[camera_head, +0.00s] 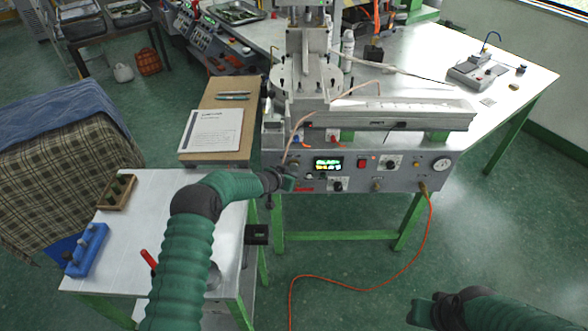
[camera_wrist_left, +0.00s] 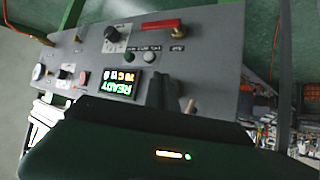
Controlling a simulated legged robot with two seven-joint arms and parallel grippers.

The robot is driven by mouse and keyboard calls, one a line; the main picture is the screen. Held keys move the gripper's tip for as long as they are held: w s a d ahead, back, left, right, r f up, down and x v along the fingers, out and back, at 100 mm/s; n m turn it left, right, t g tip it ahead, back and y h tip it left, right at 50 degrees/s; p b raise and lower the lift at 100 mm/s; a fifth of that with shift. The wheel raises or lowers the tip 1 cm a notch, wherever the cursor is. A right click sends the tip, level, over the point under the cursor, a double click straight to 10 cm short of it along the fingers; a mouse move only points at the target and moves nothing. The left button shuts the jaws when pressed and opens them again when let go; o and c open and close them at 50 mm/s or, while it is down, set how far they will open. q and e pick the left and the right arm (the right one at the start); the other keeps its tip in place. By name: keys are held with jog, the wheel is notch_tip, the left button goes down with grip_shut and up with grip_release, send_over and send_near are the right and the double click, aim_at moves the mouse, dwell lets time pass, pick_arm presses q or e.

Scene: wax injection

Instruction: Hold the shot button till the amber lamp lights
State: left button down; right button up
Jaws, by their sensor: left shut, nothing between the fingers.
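My left gripper (camera_head: 288,180) is shut and empty at the panel's left end, left of the display. Contact is not clear. My right gripper (camera_head: 428,311) is low at bottom right, away from the panel, its jaws unclear.
The panel also holds a red switch (camera_head: 362,163), knobs and a gauge (camera_head: 442,164). An orange hose (camera_head: 405,265) hangs to the floor. A white side table (camera_head: 135,215) with a blue rack (camera_head: 88,250) stands left. A paper (camera_head: 212,131) lies on a board.

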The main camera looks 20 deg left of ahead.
pick_arm(q)
jog(key=s, duration=0.2)
jog(key=s+d, duration=0.1)
jog(key=s, duration=0.1)
jog(key=shift+s+d+b, duration=0.2)
jog(key=shift+s+b, duration=0.2)
dwell(0.4)
